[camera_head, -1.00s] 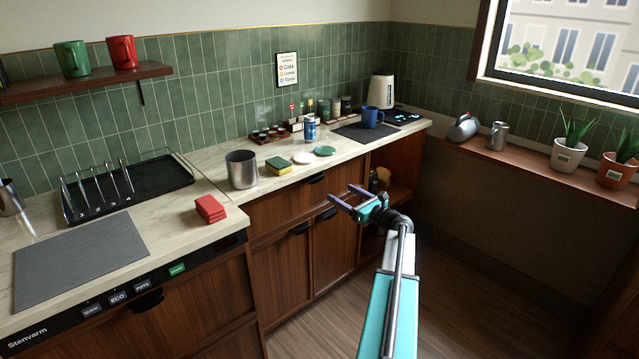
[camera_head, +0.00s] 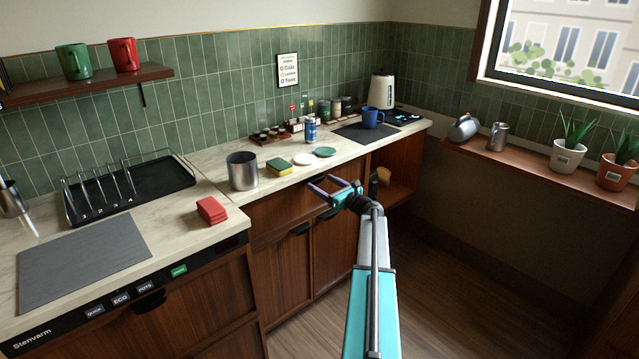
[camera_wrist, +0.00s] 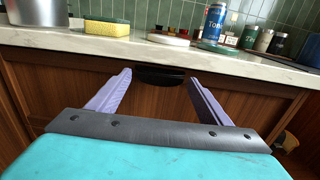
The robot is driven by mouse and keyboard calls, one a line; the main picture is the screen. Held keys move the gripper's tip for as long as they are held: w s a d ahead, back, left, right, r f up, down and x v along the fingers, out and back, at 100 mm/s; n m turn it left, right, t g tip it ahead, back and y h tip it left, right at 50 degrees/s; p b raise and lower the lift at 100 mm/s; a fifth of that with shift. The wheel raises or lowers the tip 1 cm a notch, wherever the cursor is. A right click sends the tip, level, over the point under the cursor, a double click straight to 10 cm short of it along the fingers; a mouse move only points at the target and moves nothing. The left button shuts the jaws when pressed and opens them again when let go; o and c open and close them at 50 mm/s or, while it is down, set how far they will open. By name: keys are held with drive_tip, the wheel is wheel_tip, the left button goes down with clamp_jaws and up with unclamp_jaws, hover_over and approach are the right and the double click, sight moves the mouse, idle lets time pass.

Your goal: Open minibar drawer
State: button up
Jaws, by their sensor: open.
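The wooden drawer front (camera_head: 272,208) sits just under the countertop and is closed. It also shows in the wrist view (camera_wrist: 60,72), with its dark handle (camera_wrist: 160,75) near the top edge. My gripper (camera_head: 320,184) is open and empty in front of the drawer, its fingers pointing toward the front. In the wrist view my gripper (camera_wrist: 155,88) has its two purple fingers on either side of the handle, which lies between and beyond the tips. I cannot tell whether the fingertips touch the drawer front. In the head view the gripper hides the handle in part.
The marble countertop (camera_head: 215,168) overhangs just above. A metal canister (camera_head: 242,171), a sponge (camera_head: 279,168) and a blue can (camera_head: 311,131) stand on it. Cabinet doors (camera_head: 292,265) are below the drawer. An open shelf (camera_head: 398,190) is to the right; the floor there is clear.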

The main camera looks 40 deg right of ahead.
drive_tip(key=shift+w, duration=1)
